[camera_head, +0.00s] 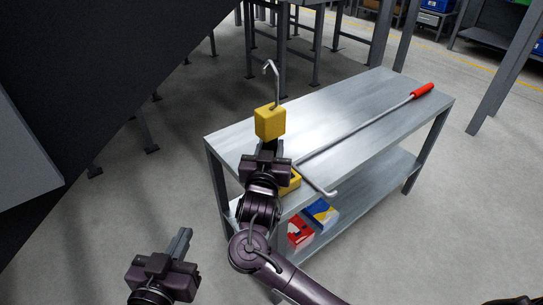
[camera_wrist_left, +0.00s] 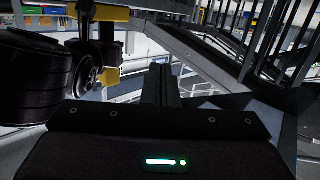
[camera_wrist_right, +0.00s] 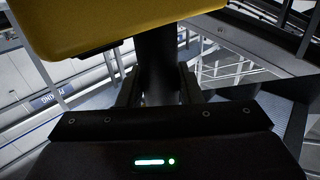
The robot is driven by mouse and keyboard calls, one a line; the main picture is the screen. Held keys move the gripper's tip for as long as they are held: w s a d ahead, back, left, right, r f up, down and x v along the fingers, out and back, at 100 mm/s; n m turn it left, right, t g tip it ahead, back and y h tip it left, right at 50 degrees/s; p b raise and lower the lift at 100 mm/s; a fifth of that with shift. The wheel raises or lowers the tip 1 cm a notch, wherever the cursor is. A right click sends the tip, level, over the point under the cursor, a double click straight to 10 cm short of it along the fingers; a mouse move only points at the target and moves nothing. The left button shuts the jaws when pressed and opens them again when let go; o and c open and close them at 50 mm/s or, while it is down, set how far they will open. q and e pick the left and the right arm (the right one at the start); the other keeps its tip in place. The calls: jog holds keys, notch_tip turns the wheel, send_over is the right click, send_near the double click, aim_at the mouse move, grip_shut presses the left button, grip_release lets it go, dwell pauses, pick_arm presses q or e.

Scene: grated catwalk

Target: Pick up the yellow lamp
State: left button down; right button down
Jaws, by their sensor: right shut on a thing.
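The yellow lamp (camera_head: 270,122) has a yellow upper block with a metal hook on top, a dark stem and a lower yellow block, partly hidden behind my right gripper (camera_head: 268,149). That gripper is shut on the dark stem between the blocks. The right wrist view shows the upper block (camera_wrist_right: 120,22) close above the fingers. The lamp is upright at the left end of the metal table; whether its base touches the top cannot be told. My left gripper (camera_head: 182,246) is empty, its fingers together, left of the table; they also show in the left wrist view (camera_wrist_left: 160,85).
The metal table (camera_head: 350,105) carries a long grey rod with a red handle (camera_head: 422,90). On its lower shelf are a red box (camera_head: 299,232) and a blue, yellow and white box (camera_head: 321,213). A dark slanted structure (camera_head: 80,70) fills the upper left. Dark posts stand behind.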

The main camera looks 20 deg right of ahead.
jog(key=shift+r, duration=0.25)
